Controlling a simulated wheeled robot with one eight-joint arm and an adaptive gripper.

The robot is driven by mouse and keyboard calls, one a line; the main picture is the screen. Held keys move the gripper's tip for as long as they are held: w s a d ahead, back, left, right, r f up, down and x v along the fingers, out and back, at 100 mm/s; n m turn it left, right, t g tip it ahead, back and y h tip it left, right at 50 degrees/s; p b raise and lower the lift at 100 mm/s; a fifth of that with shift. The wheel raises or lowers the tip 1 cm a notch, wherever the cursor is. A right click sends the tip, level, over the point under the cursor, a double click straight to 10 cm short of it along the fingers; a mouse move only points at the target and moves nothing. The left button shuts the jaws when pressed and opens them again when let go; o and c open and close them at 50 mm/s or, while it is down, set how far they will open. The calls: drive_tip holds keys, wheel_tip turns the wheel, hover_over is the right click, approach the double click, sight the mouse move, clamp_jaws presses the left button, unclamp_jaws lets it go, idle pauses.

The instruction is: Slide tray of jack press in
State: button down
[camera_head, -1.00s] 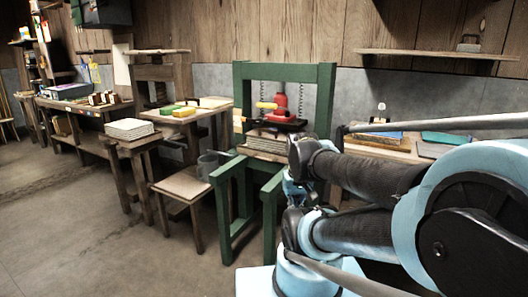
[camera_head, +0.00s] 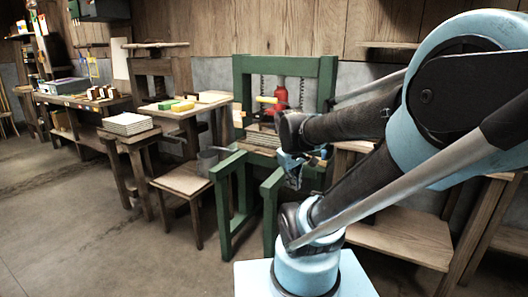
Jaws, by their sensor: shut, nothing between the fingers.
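The jack press has a green frame (camera_head: 240,80) and stands near the back wall. A red jack (camera_head: 280,97) with a yellow handle sits in its upper part. The press's tray (camera_head: 262,139) shows as a flat light layer below the jack, at the front of the press; my arm hides its right part. I cannot tell how far out it sits. My gripper (camera_head: 293,178) is in front of the press, between its green front legs as seen here, lower than the tray. It is shut and empty. Whether it touches the press is unclear.
A table with yellow and green blocks (camera_head: 183,105) and a stack of white sheets (camera_head: 128,123) are farther left. A wooden bench (camera_head: 405,238) is at right. The left floor is clear.

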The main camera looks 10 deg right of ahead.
drive_tip(key=w+a+r+n+t+h, duration=0.1)
drive_tip(key=w+n+t+h, duration=0.1)
drive_tip(key=w+n, duration=0.95)
drive_tip(key=w+a+r+n+t+h, duration=0.15)
drive_tip(key=w+n, duration=0.35)
drive_tip(key=w, duration=1.4)
drive_tip(key=n+t+h, duration=0.2)
drive_tip(key=n+t, duration=0.1)
drive_tip(key=n, duration=0.4)
approach(267, 150)
drive_tip(key=shift+x, duration=2.7)
drive_tip(key=shift+d, duration=0.15)
drive_tip(key=w+d, duration=0.1)
drive_tip(key=w, duration=0.1)
drive_tip(key=w+d, duration=0.2)
drive_tip(key=shift+w+d, duration=0.1)
drive_tip(key=shift+r, duration=0.1)
